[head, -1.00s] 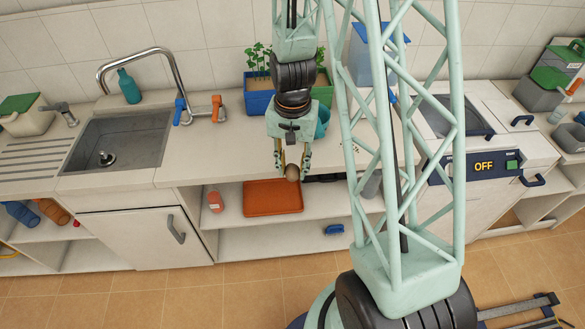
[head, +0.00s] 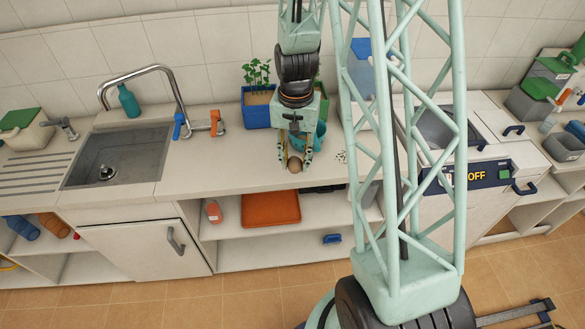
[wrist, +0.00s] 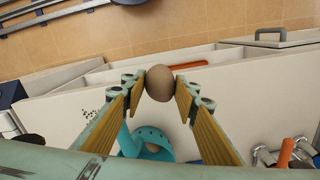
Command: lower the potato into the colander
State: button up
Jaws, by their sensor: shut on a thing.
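My gripper (head: 295,161) points down over the front part of the counter and is shut on the brown, rounded potato (head: 295,165). In the wrist view the potato (wrist: 160,84) sits between the yellow-padded fingertips, clear of other things. The teal colander (wrist: 152,133), with holes in its wall, stands on the counter on the wall side of the potato. In the head view the colander (head: 320,132) is mostly hidden behind my gripper. The potato is beside the colander, not over it.
A blue planter (head: 257,112) stands behind my gripper, to the left, near the wall. An orange tap handle (head: 217,122) and the sink (head: 117,157) lie further left. An orange tray (head: 271,210) is on the shelf below.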

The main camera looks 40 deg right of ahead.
jog(key=w+d+r+p, duration=0.3)
jog(key=w+d+r, duration=0.2)
jog(key=d, duration=0.4)
jog(key=w+d+r+p, duration=0.2)
jog(key=w+d+r, duration=0.2)
jog(key=w+d, duration=0.4)
jog(key=shift+w+d+r+p, duration=0.3)
jog(key=shift+d+r+p, duration=0.1)
jog(key=shift+d, duration=0.4)
dwell(0.4)
jog(key=shift+f, duration=0.3)
jog(key=shift+f+b, duration=4.35)
jog(key=shift+f, duration=2.3)
